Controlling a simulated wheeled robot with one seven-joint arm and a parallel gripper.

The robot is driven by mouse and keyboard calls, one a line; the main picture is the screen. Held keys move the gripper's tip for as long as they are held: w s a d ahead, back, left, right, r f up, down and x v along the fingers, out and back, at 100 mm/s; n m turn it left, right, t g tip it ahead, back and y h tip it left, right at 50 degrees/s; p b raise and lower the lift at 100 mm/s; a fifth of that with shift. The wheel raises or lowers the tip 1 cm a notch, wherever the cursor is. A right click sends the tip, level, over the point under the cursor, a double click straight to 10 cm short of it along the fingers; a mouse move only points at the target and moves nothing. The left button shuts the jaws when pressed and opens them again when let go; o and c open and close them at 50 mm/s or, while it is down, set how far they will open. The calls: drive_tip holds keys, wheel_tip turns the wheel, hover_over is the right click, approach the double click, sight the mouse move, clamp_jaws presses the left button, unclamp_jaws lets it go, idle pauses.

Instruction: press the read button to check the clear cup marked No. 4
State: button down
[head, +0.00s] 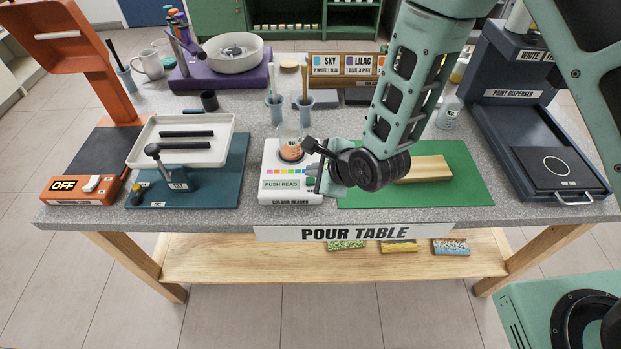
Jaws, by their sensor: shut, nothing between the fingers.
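The white colour reader (273,199) stands at the front middle of the pour table, with a "PUSH READ" label and a row of colour patches. I cannot read a number on the cup. My gripper (312,180) is shut and empty at the reader's right side. Its dark fingers overlap the reader's right edge, where a bit of green shows, perhaps the button. The read button is mostly hidden, and I cannot tell whether the gripper touches it.
A green mat (440,190) with a wooden block (430,168) lies right of the reader, partly behind my arm. A white tray (217,127) on a blue stand is at left, beside an orange device (80,200) marked "OFF". A dark paint dispenser (530,130) stands far right.

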drive_tip(key=shift+f, duration=0.15)
drive_tip(key=shift+f+b, duration=0.3)
drive_tip(key=shift+b, duration=0.15)
drive_tip(key=shift+f+b, duration=0.4)
drive_tip(key=shift+f, duration=0.1)
idle(0.4)
drive_tip(key=shift+r, duration=0.1)
drive_tip(key=shift+r+p, duration=0.6)
drive_tip(key=shift+r, duration=0.25)
drive_tip(key=shift+r, duration=0.1)
wheel_tip(320, 180, up, 4)
drive_tip(key=p, duration=0.3)
drive_tip(key=shift+r, duration=0.4)
idle(0.5)
